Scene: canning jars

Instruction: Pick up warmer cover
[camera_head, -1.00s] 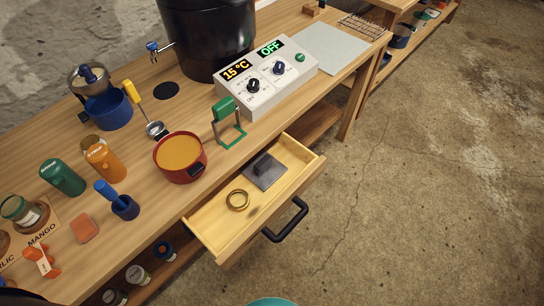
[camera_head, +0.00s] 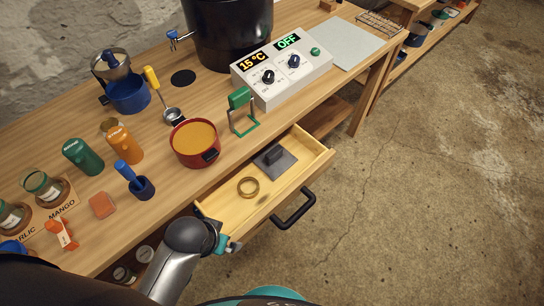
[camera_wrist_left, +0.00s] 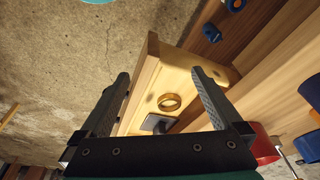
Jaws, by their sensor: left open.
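A flat grey square plate with a raised dark handle, which looks like the warmer cover (camera_head: 286,166), lies in the open wooden drawer (camera_head: 244,216). In the left wrist view the cover (camera_wrist_left: 152,122) shows partly, low between the fingers. A brass ring (camera_head: 248,187) lies beside it in the drawer, nearer the drawer's left end. My left gripper (camera_wrist_left: 161,73) is open and empty, with the ring and cover in view between its fingers. In the head view my left arm reaches to the drawer's near left corner, apart from the cover. My right gripper is not in view.
A red pot (camera_head: 195,143) of orange liquid and a green-handled stand (camera_head: 241,112) are on the bench above the drawer. The drawer's black handle (camera_head: 294,208) sticks out in front. A white control box (camera_head: 282,72) stands behind. Floor to the right is clear.

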